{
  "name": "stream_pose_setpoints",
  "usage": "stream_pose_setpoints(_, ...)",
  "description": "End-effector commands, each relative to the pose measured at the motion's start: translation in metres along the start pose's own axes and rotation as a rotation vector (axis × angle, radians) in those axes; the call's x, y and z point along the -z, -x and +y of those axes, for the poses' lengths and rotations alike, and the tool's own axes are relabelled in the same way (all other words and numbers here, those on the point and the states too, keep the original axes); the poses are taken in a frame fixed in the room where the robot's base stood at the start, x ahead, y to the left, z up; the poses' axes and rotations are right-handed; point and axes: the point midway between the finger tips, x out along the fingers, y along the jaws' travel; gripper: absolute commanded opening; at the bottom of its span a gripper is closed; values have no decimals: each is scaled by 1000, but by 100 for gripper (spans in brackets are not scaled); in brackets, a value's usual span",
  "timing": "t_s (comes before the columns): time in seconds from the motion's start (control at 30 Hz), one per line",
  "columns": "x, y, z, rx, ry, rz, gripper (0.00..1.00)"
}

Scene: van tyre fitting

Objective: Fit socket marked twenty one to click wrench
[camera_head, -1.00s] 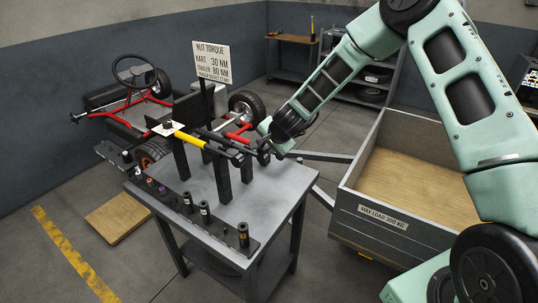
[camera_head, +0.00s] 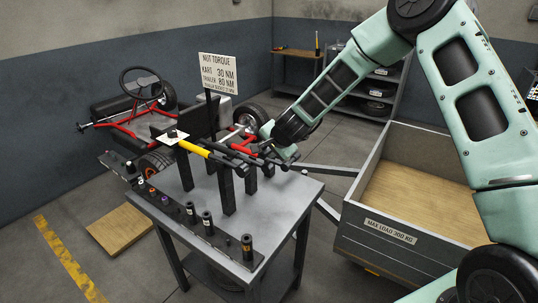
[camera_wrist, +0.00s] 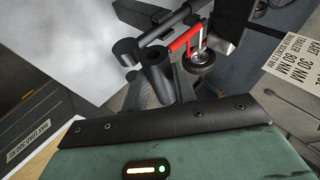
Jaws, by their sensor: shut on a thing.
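The red-banded wrench (camera_head: 243,148) lies across the stand posts beside the yellow-banded wrench (camera_head: 193,149).
The grey table (camera_head: 283,190) has bare top to the right of the stand. A sign (camera_head: 219,74) reads kart 30 NM, trailer 80 NM. A red-framed kart (camera_head: 130,110) stands behind on the left. A grey trailer (camera_head: 400,220) is at the right.

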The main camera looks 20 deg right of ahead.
Motion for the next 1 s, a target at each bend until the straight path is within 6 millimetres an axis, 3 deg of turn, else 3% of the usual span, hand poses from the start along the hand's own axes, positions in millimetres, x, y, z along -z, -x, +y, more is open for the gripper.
stream_pose_setpoints(1.0, 0, -2, 6, 158, -55, -13, 0)
